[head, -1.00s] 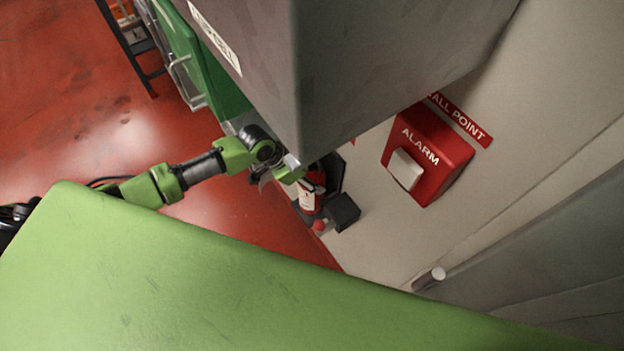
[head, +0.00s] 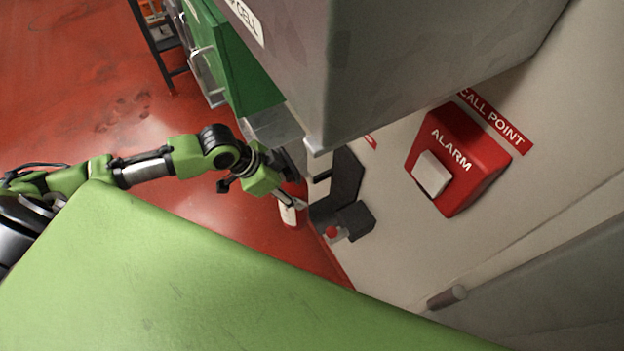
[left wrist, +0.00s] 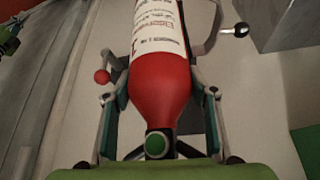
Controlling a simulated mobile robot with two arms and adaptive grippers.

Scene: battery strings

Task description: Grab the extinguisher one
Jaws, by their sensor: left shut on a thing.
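The fire extinguisher (head: 289,216) is red with a white label and hangs beside the wall, mostly hidden in the head view. My left gripper (head: 288,196) is shut on it. In the left wrist view the red extinguisher (left wrist: 160,92) fills the middle, between the two fingers of my gripper (left wrist: 160,120). A dark round end with a green disc faces the camera. In the head view, the black wall bracket (head: 347,178) stands to the right of the extinguisher, with a gap between them. My right gripper is not in view.
A red alarm call point (head: 458,160) is on the wall at right. A large grey cabinet (head: 420,60) overhangs the bracket. A green cabinet (head: 235,65) stands behind my left arm. Red floor (head: 75,85) at the left is open.

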